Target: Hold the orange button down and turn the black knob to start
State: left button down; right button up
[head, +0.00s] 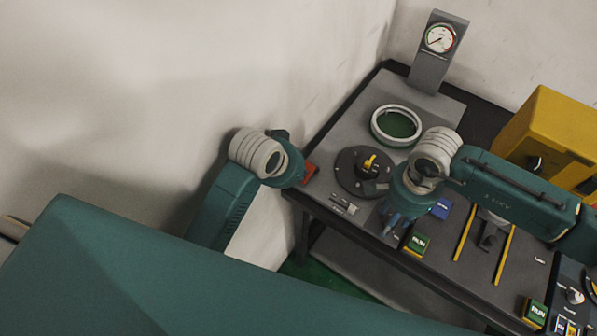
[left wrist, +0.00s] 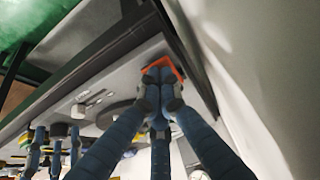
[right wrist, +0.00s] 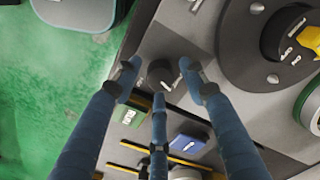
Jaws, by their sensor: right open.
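The orange button (left wrist: 172,66) shows at the end of my left fingers in the left wrist view. In the head view its orange-red part (head: 312,172) shows at the table's left edge, beside my left wrist. My left gripper (left wrist: 160,80) has its fingertips drawn together at the button, partly covering it; how far it is pressed cannot be told. A small black knob (right wrist: 161,76) sits on a dark grey panel in the right wrist view. My right gripper (right wrist: 158,78) is open, with fingertips spread around the knob; contact is unclear.
A black round dial with a yellow handle (right wrist: 305,40) is beside the knob. A metal ring (head: 376,125), a gauge (head: 440,39) and a yellow box (head: 548,130) stand farther back. A green RUN block (head: 416,244) and blue block (head: 441,208) lie near the right hand.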

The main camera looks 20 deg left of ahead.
jog(key=m, duration=0.8)
jog(key=shift+m, duration=0.4)
jog(key=c, duration=0.8)
jog(key=shift+o, duration=0.3)
jog(key=n, duration=0.4)
jog(key=o, duration=0.7)
